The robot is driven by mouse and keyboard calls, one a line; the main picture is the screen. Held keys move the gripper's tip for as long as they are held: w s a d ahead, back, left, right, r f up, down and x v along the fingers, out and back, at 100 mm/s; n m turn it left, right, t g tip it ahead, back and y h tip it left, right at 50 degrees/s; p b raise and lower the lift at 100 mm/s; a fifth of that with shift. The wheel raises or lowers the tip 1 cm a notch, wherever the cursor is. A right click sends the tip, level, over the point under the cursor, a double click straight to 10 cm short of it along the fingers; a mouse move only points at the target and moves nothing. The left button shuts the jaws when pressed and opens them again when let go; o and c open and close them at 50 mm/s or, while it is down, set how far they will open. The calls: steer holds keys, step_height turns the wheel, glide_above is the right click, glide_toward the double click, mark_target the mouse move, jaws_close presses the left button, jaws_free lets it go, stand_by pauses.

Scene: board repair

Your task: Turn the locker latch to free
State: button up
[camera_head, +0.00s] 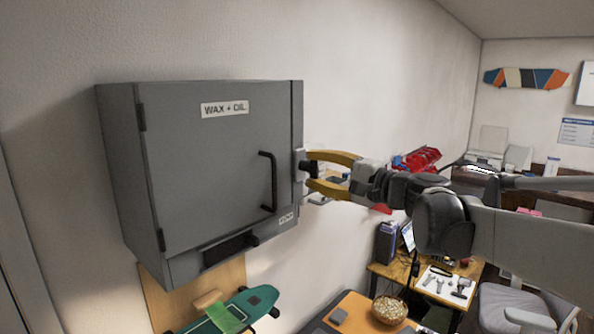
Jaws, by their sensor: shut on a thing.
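The grey wall locker (210,165) has a closed-looking door with a "WAX + OIL" label (225,109) and a black bar handle (268,182). The latch (307,168) is a small dark knob on a pale plate at the locker's right edge. My gripper (309,170) comes in from the right with two yellow fingers, one above and one below the latch knob, and is shut on it. The fingertips partly hide the latch, and I cannot tell its exact turn. A small label (286,217) sits at the door's lower right corner.
An orange table (352,312) with a bowl (389,309) stands at the bottom. A desk with tools (447,286) and a grey chair (525,307) are at lower right. Wall left of the locker is bare.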

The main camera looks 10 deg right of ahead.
stand_by(0.5)
steer(key=o, duration=1.2)
steer(key=v, duration=1.2)
